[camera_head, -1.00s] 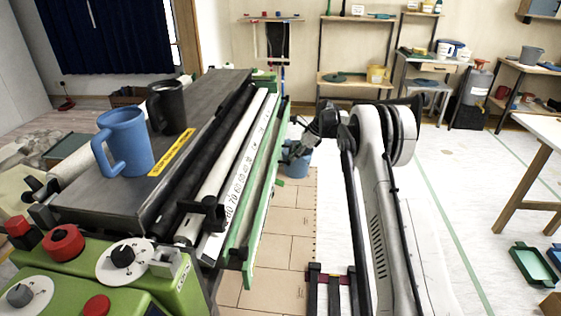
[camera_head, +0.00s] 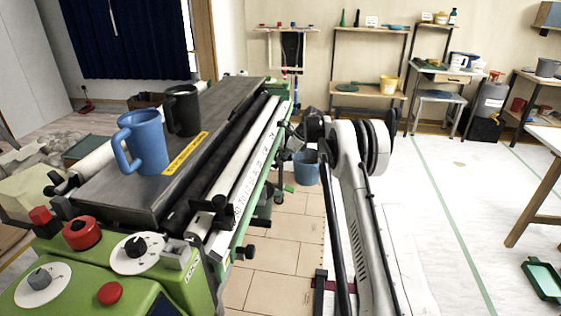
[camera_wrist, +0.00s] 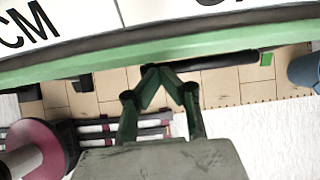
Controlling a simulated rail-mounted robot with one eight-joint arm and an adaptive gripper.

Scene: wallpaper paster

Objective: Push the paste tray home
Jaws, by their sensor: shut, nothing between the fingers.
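The paste tray's long green front edge (camera_head: 261,173) runs along the right side of the pasting machine, beside the white scale strip. In the wrist view the green edge (camera_wrist: 200,46) crosses the upper part of the picture, with the white scale above it. My gripper (camera_wrist: 157,71) is shut and empty, its fingertips together just below the green edge. I cannot tell whether the tips touch it. In the head view my arm mostly hides the gripper. The inside of the tray is hidden.
A blue mug (camera_head: 142,142) and a black mug (camera_head: 182,110) stand on the machine's grey top. Black knobs (camera_head: 247,251) stick out at the machine's near right side. A blue bucket (camera_head: 306,167) stands on the floor beyond my arm.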

